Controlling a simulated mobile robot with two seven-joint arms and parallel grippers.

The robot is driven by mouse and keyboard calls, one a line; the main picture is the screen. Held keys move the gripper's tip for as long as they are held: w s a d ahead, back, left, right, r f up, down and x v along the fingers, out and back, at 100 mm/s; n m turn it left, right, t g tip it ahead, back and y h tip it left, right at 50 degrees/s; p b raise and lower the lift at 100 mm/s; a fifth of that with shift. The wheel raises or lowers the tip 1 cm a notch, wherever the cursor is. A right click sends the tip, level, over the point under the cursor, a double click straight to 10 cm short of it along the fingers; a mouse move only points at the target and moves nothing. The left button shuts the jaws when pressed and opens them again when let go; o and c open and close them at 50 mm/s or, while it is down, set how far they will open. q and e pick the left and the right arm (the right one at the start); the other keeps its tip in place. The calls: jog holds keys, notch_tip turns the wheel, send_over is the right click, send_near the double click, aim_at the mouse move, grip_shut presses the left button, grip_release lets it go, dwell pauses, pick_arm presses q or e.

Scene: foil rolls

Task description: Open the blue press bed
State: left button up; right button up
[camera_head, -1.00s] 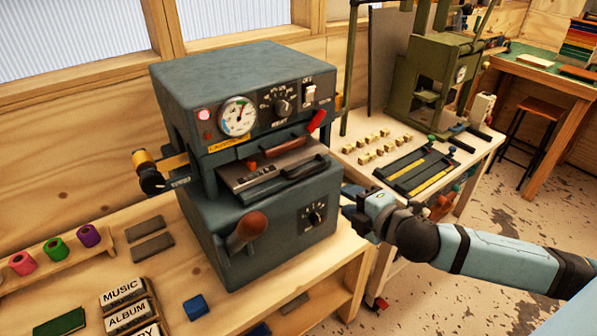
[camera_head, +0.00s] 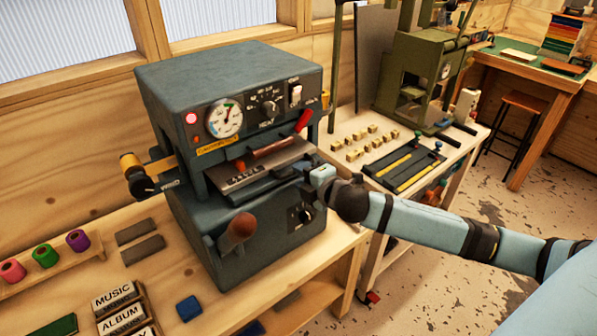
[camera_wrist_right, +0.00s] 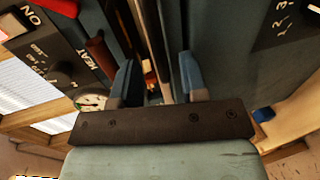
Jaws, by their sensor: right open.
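The blue-grey press (camera_head: 235,115) stands on the wooden bench, with a gauge, knobs and a lit red lamp on its front. Its bed (camera_head: 262,180) is the flat plate in the slot between the upper and lower bodies, with a dark handle along its front edge. My right gripper (camera_head: 308,180) is at the right end of that front edge; its arm comes in from the right. In the wrist view, its two blue fingers (camera_wrist_right: 158,80) are apart, with the bed's edge between or just beyond them; contact is unclear. My left gripper is not in view.
A brown-knobbed lever (camera_head: 238,230) sticks out below the bed. Labelled type boxes (camera_head: 118,308), a blue block (camera_head: 189,308) and coloured foil rolls (camera_head: 45,254) are on the bench. A green press (camera_head: 430,75) and brass blocks (camera_head: 372,140) stand on the right table.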

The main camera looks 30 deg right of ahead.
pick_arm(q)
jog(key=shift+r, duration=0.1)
pick_arm(e)
jog(key=shift+x, duration=0.95)
jog(key=shift+c, duration=0.2)
grip_shut()
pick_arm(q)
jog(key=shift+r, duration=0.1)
pick_arm(e)
jog(key=shift+s, duration=0.15)
